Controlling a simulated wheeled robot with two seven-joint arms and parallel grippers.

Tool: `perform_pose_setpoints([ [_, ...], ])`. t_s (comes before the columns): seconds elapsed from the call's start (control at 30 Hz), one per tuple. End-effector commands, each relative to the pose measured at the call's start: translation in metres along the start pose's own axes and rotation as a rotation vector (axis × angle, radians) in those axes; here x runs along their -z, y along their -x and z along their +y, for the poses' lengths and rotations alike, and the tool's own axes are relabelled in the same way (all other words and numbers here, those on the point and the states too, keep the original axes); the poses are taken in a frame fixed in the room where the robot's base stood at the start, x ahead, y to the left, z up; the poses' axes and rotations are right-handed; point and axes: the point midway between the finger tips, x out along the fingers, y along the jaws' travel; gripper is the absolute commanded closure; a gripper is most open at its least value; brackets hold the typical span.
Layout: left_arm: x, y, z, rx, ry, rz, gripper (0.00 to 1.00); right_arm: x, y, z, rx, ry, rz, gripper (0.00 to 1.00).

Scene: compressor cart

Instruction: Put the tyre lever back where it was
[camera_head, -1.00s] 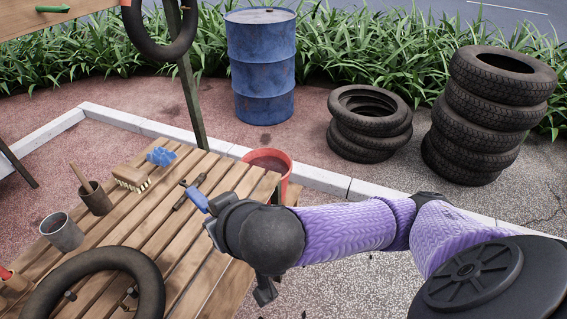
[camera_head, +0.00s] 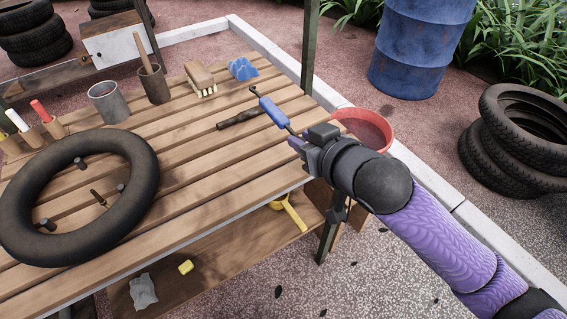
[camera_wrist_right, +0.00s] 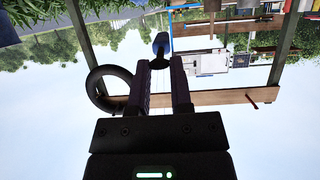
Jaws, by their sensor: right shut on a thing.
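The tyre lever, with a blue handle (camera_head: 273,111) and a dark, bent metal tip, is held out over the right end of the slatted wooden table (camera_head: 205,165). My right gripper (camera_head: 297,143) is shut on its near end. In the right wrist view the blue handle (camera_wrist_right: 161,43) sticks out beyond the fingertips of the gripper (camera_wrist_right: 160,64). A dark elongated object (camera_head: 239,118) lies on the slats just left of the lever; I cannot tell exactly what it is. The lever appears to be above the slats. My left gripper is not in view.
A tyre ring (camera_head: 140,150) lies on the table's left. A grey cup (camera_head: 108,104), a brown pot (camera_head: 153,84), a brush (camera_head: 200,77) and a blue object (camera_head: 243,69) stand along the back. A red bucket (camera_head: 365,130) is beyond the right edge. Middle slats are clear.

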Motion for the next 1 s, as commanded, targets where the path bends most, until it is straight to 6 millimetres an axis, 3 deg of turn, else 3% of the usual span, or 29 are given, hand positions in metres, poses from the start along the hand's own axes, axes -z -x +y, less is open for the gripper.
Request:
perform_pose_setpoints([
  [0.17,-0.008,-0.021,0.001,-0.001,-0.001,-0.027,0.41,-0.023,-0.017,-0.003,0.025,0.008,0.008,1.00],
  [0.3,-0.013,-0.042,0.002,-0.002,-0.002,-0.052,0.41,-0.058,-0.031,-0.003,0.024,0.008,0.004,1.00],
  [0.53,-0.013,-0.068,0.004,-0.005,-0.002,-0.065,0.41,-0.099,-0.047,-0.003,0.024,0.007,0.005,1.00],
  [0.87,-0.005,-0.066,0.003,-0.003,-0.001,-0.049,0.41,-0.099,-0.047,-0.003,0.022,0.010,0.009,1.00],
  [0.9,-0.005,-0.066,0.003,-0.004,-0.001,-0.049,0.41,-0.098,-0.047,-0.003,0.022,0.010,0.008,0.66],
  [1.0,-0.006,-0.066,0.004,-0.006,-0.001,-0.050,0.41,-0.098,-0.047,-0.003,0.022,0.010,0.008,0.44],
])
